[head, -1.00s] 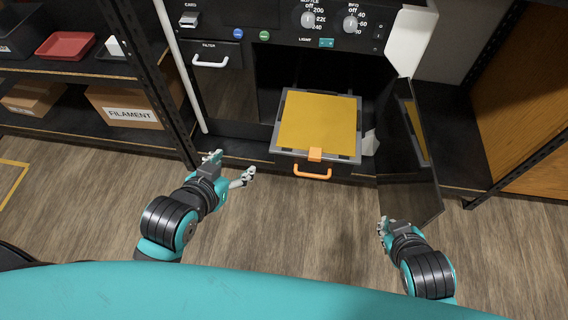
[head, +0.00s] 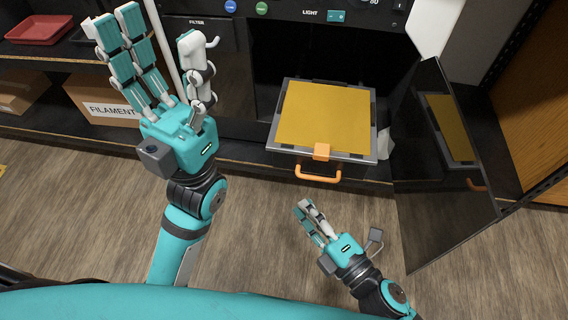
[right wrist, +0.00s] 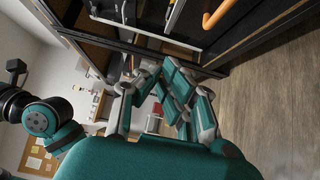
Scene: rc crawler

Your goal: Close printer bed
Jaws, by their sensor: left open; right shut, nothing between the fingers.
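The printer bed (head: 322,116) is a yellow plate on a grey frame, slid out of the dark printer opening. An orange clip (head: 322,151) and an orange handle (head: 318,176) are at its front; the handle also shows in the right wrist view (right wrist: 218,14). My left gripper (head: 163,55) is open and empty, raised to the left of the bed, in front of the printer's left side. My right gripper (head: 306,218) is shut and empty, below and in front of the handle, apart from it. In the right wrist view its fingers (right wrist: 160,90) show close up.
The dark glossy printer door (head: 440,170) stands open to the right of the bed and reflects it. A shelf with a filament box (head: 105,103) and a red tray (head: 38,29) is at the left. Wood floor (head: 250,235) lies clear in front.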

